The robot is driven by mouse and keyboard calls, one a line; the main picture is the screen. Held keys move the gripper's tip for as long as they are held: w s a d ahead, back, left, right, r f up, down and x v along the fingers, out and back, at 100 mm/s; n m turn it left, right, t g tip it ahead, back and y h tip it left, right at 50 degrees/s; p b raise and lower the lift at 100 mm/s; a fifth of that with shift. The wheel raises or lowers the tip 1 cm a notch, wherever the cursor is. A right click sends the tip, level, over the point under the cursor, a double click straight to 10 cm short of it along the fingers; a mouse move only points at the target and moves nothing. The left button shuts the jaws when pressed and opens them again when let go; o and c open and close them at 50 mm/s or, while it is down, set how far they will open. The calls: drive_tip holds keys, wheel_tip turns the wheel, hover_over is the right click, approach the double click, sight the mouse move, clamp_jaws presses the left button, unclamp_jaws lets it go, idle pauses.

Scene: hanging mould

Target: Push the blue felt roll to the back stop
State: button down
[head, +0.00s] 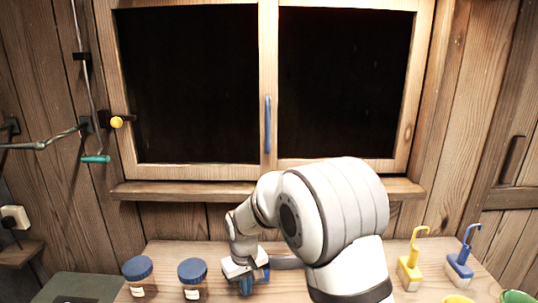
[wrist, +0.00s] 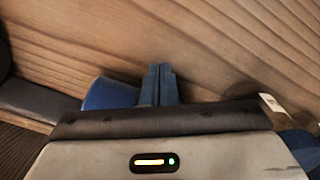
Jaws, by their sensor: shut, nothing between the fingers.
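The blue felt roll (wrist: 108,94) lies on the wooden bench, just left of my fingertips in the wrist view and partly hidden by my gripper's body. In the head view a little blue that looks like the roll (head: 265,270) shows at the right side of my gripper (head: 246,287). My gripper (wrist: 159,72) is shut, its two dark blue fingers together and empty. I cannot tell whether the fingers touch the roll. A dark grey bar (head: 287,262) lies right of the gripper, partly behind my arm; it also shows in the wrist view (wrist: 40,102). I cannot tell if it is the back stop.
Two blue-lidded jars (head: 138,275) (head: 193,278) stand left of my gripper, the nearer one close. A yellow hooked item (head: 411,265) and a blue hooked item (head: 461,265) stand at the right. A windowsill (head: 170,192) runs above the bench.

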drive_tip(key=shift+s+r, duration=0.15)
drive_tip(key=shift+s, duration=0.45)
drive_tip(key=shift+s+r, duration=0.15)
drive_tip(key=shift+s, duration=0.45)
drive_tip(key=shift+r, duration=0.1)
drive_tip(key=s+r+p, duration=0.3)
drive_tip(key=r+p, duration=0.1)
drive_tip(key=r, duration=0.2)
drive_tip(key=shift+r, duration=0.4)
drive_tip(key=s+d+r+m+t, duration=0.1)
drive_tip(key=s+d+r+m, duration=0.1)
drive_tip(key=s+d, duration=0.3)
drive_tip(key=s+d+r+m+t, duration=0.1)
drive_tip(key=s+d+r+m, duration=0.1)
drive_tip(key=s+d+r, duration=0.3)
drive_tip(key=s+d+r+m+t, duration=0.1)
drive_tip(key=s+d+r+m, duration=0.1)
drive_tip(key=s+d+r, duration=0.2)
drive_tip(key=s+d, duration=0.3)
drive_tip(key=d, duration=0.4)
drive_tip(key=shift+d, duration=0.15)
